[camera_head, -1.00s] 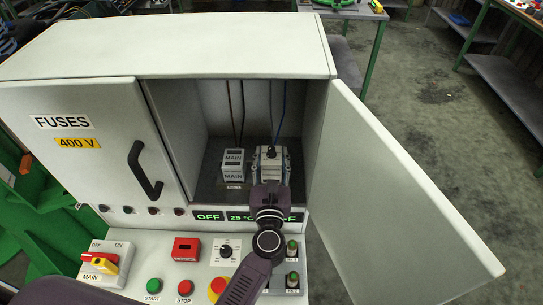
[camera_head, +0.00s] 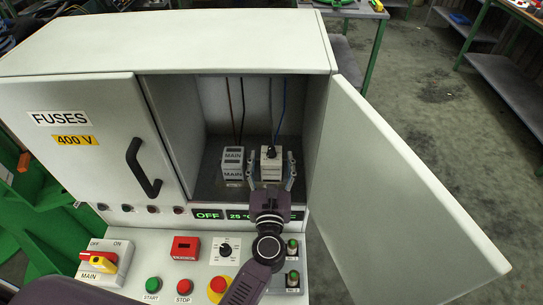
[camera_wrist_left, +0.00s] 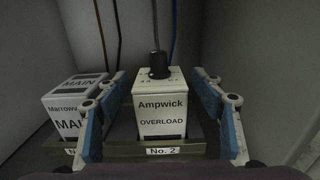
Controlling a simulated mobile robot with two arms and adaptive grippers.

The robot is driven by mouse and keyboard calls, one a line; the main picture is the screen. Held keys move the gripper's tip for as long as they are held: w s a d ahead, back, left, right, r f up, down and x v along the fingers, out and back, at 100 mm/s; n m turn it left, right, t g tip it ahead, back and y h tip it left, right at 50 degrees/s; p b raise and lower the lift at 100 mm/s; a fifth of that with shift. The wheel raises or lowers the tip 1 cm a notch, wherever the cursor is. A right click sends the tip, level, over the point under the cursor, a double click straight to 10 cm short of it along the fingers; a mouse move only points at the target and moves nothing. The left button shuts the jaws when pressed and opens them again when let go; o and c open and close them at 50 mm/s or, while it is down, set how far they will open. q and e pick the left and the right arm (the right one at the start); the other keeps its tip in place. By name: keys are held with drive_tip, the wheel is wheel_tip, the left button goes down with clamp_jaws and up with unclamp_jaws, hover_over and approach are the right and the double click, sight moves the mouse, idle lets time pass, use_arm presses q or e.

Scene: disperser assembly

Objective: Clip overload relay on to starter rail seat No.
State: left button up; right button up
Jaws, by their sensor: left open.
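The overload relay (camera_head: 270,163) is a white block with a black knob on top, standing in the right part of the open cabinet compartment. In the left wrist view the relay (camera_wrist_left: 161,112) reads "Ampwick OVERLOAD" and stands upright on the rail (camera_wrist_left: 194,148), above the label "No. 2". My left gripper (camera_head: 271,170) is open, with one finger on each side of the relay; gaps show between the fingers (camera_wrist_left: 163,115) and its sides. The relay's lower back and its joint with the rail are hidden. My right gripper is not in view.
A white MAIN block (camera_head: 233,164) stands on the rail just left of the relay, close to my left finger. Brown and blue wires hang behind. The open cabinet door (camera_head: 400,200) is at the right. The control panel (camera_head: 130,262) with buttons lies below.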

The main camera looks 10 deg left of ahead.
use_arm(q)
drive_tip(key=s+d, duration=0.2)
drive_tip(key=s, duration=0.8)
drive_tip(key=shift+s, duration=0.25)
